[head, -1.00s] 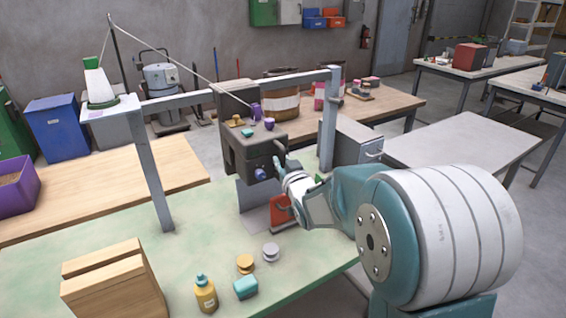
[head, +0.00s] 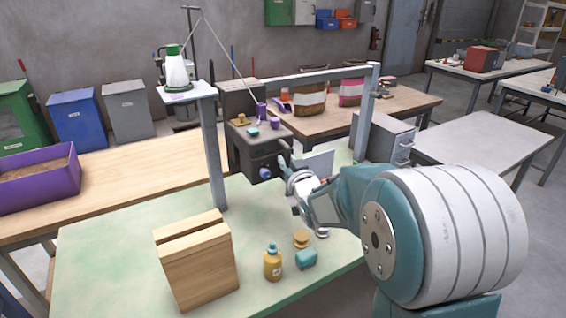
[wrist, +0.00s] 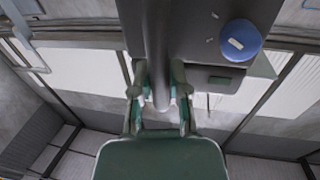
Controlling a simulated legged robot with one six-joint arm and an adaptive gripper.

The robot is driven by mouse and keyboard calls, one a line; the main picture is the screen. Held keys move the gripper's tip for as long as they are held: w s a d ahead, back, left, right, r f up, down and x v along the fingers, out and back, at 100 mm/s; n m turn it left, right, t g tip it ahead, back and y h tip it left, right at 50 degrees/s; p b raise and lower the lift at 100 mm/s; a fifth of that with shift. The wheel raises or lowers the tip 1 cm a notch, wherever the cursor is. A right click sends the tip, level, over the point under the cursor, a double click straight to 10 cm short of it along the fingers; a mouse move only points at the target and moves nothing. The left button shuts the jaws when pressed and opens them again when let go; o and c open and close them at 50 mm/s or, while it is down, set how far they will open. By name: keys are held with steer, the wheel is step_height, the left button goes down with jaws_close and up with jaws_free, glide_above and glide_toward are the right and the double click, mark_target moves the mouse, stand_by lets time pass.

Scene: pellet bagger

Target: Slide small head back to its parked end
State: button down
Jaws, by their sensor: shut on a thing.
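The small head (head: 250,150) is a dark grey box hanging on the grey cross rail (head: 310,78) in the head view. It sits close to the left post (head: 213,155); I cannot tell whether they touch. A blue knob (head: 265,173) is on its front face and also shows in the wrist view (wrist: 240,40). My gripper (head: 288,168) is at the head's front right. In the wrist view its fingers (wrist: 160,98) are shut around a dark grey bar-like handle (wrist: 158,40). The far side of the head is hidden.
A wooden block stand (head: 195,265), a yellow bottle (head: 273,263), a teal block (head: 306,259) and an orange spool (head: 301,239) stand at the front of the green bench (head: 110,250). The bench's left part is clear.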

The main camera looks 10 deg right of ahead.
steer(key=shift+w+d, duration=0.1)
steer(key=shift+d, duration=0.3)
steer(key=c, duration=0.6)
jaws_free()
steer(key=shift+a, duration=0.45)
steer(key=s+d, duration=0.1)
steer(key=s, duration=1.1)
steer(key=shift+d, duration=0.15)
steer(key=s+a+f+m+g+h, duration=0.1)
steer(key=s+g, duration=1.1)
steer(key=s, duration=1.2)
steer(key=shift+s+f+h, duration=0.4)
steer(key=shift+f+h, duration=0.15)
steer(key=shift+h, duration=0.05)
